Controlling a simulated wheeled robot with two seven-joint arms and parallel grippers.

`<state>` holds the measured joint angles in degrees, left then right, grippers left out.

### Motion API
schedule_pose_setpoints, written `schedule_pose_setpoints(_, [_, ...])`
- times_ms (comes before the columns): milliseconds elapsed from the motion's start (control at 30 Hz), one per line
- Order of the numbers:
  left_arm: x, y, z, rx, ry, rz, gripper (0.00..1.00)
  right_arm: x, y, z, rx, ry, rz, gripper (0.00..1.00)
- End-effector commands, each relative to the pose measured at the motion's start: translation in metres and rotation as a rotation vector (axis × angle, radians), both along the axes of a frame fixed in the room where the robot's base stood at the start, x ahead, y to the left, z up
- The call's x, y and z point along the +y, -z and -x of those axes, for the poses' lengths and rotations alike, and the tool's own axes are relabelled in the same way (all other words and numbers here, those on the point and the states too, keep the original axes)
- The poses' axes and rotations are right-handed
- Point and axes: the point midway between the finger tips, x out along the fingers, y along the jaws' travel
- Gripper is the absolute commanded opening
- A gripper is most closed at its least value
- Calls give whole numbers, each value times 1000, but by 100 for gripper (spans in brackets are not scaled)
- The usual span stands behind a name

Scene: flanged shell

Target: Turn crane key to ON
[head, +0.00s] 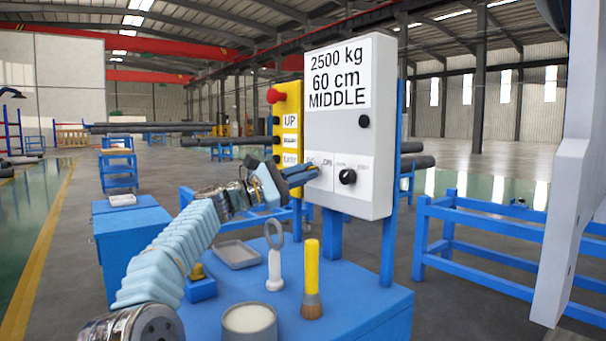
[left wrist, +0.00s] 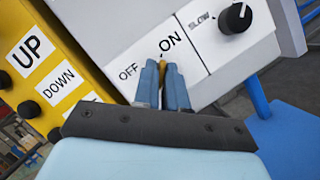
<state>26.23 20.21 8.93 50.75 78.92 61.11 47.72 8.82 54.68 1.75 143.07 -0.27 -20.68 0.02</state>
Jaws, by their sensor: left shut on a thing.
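The grey control box (head: 377,130) stands upright on blue posts, with a white sign reading 2500 kg, 60 cm, MIDDLE. On its lower front is a white plate with OFF and ON labels (left wrist: 150,60), seen close in the left wrist view. My left gripper (head: 312,172) reaches this plate from the left and is shut on the crane key. A small brass-coloured part of the key (left wrist: 162,58) shows between the blue fingers (left wrist: 162,80), below and between the labels. The fingers hide most of the key, so its exact angle cannot be told. My right gripper is not in view.
A black SLOW knob (head: 348,177) sits right of the key plate. A yellow button box (head: 290,128) with UP and DOWN labels and a red button is close on the left. Below, the blue bench (head: 350,300) holds a yellow-handled brush (head: 312,275), a ring-topped tool (head: 274,255) and a tray (head: 238,255).

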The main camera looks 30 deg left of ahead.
Motion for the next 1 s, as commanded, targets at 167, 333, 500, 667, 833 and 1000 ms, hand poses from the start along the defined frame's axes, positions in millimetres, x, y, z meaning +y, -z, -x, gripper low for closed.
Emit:
schedule_pose_setpoints(167, [0, -2, 0, -2, -2, 3, 32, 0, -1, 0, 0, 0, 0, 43])
schedule_pose_setpoints(333, [0, -1, 0, -1, 0, 2, 32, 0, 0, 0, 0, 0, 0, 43])
schedule_pose_setpoints(500, [2, 1, 2, 0, -1, 2, 32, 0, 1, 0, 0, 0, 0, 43])
schedule_pose_setpoints(667, [16, 9, 18, 0, -5, 2, 32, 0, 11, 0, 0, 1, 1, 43])
schedule_pose_setpoints(833, [41, 22, 50, 1, -5, 1, 32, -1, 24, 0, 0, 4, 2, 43])
schedule_pose_setpoints(1000, [64, 31, 79, 1, -4, 2, 32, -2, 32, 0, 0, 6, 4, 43])
